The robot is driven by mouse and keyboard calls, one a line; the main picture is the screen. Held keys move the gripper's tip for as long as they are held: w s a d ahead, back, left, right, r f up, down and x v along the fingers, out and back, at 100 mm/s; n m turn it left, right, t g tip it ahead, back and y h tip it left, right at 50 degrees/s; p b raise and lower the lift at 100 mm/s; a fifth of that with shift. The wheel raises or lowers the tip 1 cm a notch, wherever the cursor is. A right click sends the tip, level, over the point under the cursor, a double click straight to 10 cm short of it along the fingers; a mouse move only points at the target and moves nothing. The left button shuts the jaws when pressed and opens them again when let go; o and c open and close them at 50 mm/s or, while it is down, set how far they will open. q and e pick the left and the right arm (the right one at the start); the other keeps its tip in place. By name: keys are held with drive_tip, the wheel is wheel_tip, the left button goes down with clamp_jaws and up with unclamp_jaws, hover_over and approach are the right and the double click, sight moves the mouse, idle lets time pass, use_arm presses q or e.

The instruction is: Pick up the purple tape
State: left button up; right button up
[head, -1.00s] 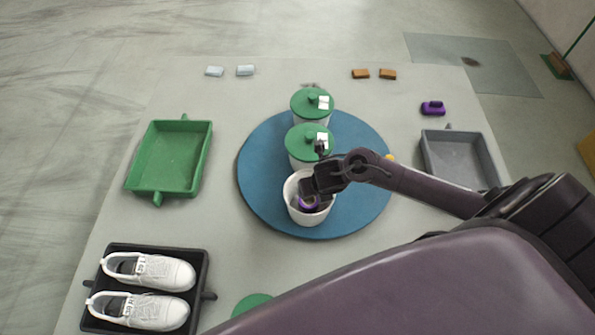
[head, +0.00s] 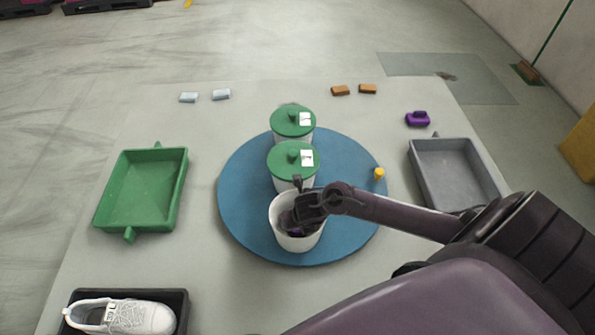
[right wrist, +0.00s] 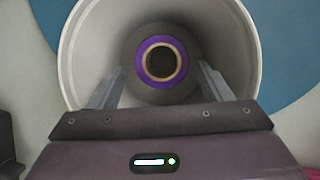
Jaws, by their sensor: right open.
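The purple tape (right wrist: 144,69) is a roll with a tan core, lying at the bottom of an open white bucket (right wrist: 78,45). In the head view the bucket (head: 284,240) stands at the front of the blue round mat, and only a bit of purple shows inside it. My right gripper (head: 297,222) reaches down into the bucket. In the right wrist view its two fingers (right wrist: 160,80) are apart, one on each side of the tape, with nothing held between them. Whether they touch the tape or the bucket wall I cannot tell. My left gripper is not in view.
Two white buckets with green lids (head: 293,160) stand behind the open one on the blue mat (head: 240,205). A green tray (head: 143,190) is at left, a grey tray (head: 455,175) at right. A black tray (head: 180,300) holds a white shoe (head: 135,316). A purple block (head: 418,119) lies at the back right.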

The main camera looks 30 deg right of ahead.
drive_tip(key=x, duration=0.5)
drive_tip(key=shift+d, duration=0.15)
drive_tip(key=shift+r, duration=0.1)
drive_tip(key=c, duration=0.8)
drive_tip(key=shift+o, duration=0.2)
